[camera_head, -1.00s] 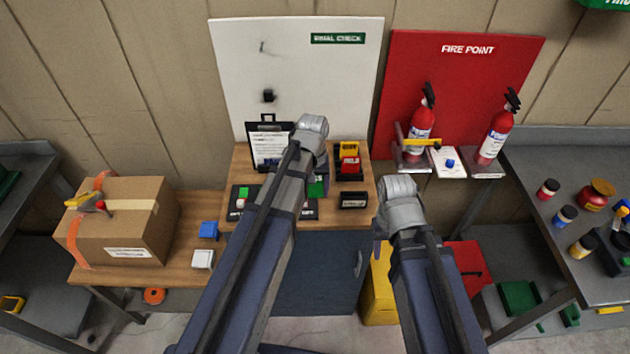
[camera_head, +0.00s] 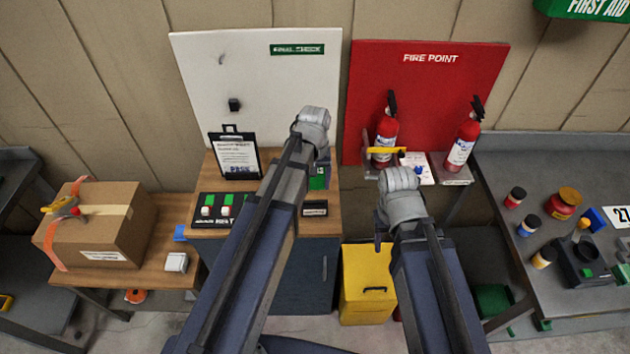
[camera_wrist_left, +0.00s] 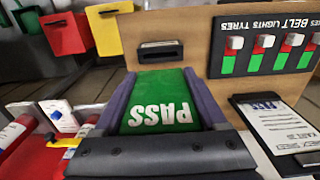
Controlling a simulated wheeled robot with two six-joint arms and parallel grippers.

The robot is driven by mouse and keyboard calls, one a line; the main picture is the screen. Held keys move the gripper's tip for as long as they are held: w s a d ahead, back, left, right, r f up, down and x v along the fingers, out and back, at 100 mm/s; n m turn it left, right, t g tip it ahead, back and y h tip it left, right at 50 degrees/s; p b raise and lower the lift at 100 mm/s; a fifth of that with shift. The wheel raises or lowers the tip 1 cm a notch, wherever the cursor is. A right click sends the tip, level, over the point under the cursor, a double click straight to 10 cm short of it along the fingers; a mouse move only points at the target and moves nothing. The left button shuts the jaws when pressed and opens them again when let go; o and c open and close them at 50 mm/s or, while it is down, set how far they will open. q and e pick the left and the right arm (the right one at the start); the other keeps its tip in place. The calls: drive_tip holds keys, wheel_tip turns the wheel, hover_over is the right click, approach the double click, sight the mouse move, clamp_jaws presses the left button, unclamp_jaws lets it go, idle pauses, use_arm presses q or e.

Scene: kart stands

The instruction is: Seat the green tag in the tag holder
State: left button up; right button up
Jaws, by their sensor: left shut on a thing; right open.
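The green tag (camera_wrist_left: 160,103), marked PASS, is gripped between the fingers of my left gripper (camera_wrist_left: 155,115) in the left wrist view. In the head view the tag (camera_head: 318,178) shows only partly beside my left arm. The tag holder (camera_wrist_left: 161,55), a black block with a slot and a pale label, lies just beyond the tag's far edge; whether they touch is unclear. In the head view the holder (camera_head: 315,209) sits near the table's front right corner. My right gripper (camera_head: 381,240) is mostly hidden behind its arm, near the yellow case.
A black switch panel (camera_head: 215,207) and a clipboard (camera_head: 235,155) stand left of my left arm. The fire point shelf with red extinguishers (camera_head: 461,140) is to the right. A yellow case (camera_head: 367,280) is on the floor. A cardboard box (camera_head: 98,225) is far left.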

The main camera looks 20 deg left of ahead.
use_arm(q)
drive_tip(key=shift+f+b, duration=2.85)
drive_tip(key=shift+f, duration=0.05)
drive_tip(key=shift+f+b, duration=1)
drive_tip(key=o, duration=1.4)
drive_tip(key=shift+r, duration=0.15)
wheel_tip(320, 180, up, 8)
drive_tip(key=p, duration=0.8)
drive_tip(key=shift+f, duration=0.25)
